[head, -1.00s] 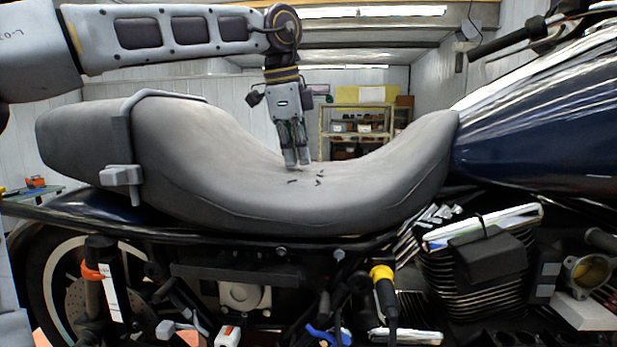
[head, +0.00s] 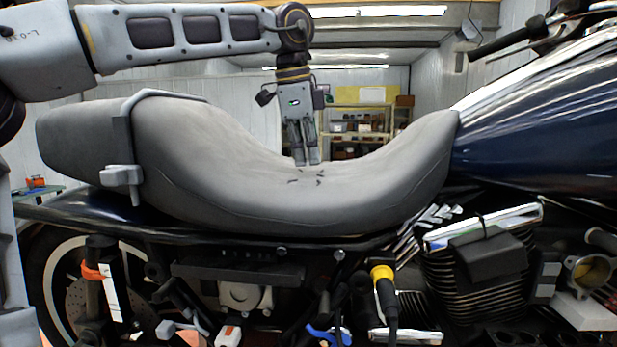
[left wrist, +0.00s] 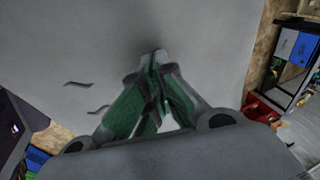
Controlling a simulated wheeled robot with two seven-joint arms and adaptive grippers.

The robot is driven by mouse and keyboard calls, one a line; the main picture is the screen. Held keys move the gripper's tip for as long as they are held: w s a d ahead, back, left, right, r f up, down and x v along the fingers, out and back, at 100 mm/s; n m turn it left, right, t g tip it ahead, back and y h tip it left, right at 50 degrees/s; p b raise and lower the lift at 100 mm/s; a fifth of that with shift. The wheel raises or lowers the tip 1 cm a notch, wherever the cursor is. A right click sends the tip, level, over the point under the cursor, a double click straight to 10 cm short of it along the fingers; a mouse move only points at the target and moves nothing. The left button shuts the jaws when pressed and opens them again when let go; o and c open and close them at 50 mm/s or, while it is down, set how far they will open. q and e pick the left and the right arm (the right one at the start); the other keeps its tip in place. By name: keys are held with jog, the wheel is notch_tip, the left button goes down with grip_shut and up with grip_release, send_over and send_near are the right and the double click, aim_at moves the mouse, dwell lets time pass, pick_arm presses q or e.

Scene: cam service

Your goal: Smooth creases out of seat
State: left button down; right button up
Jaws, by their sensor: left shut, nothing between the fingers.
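The grey motorcycle seat (head: 230,190) fills the middle of the head view. Several short dark creases (head: 306,179) show on its low middle part. My left gripper (head: 307,163) points down at the seat just behind the creases, its fingers shut and empty. Its tips look at or very near the surface; I cannot tell if they touch. In the left wrist view the shut fingertips (left wrist: 158,58) stand against the grey seat (left wrist: 100,30), with two wavy dark creases (left wrist: 85,96) to their left. My right gripper is not in view.
A grey strap (head: 121,140) with a buckle crosses the rear of the seat. The dark blue tank (head: 550,130) rises at the right. The engine (head: 475,280) and a yellow-collared tool (head: 383,280) are below. Shelves (head: 355,125) stand behind.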

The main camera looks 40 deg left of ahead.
aim_at(333, 169)
pick_arm(q)
jog(key=shift+w+d, duration=0.35)
jog(key=shift+d, duration=0.25)
jog(key=shift+d, duration=0.1)
jog(key=shift+w+d, duration=0.45)
jog(key=shift+d, duration=0.25)
jog(key=shift+d, duration=0.1)
jog(key=shift+w+d, duration=0.4)
jog(key=shift+d, duration=0.25)
jog(key=shift+r, duration=0.1)
dwell(0.4)
jog(key=shift+r, duration=1.1)
jog(key=shift+r, duration=0.15)
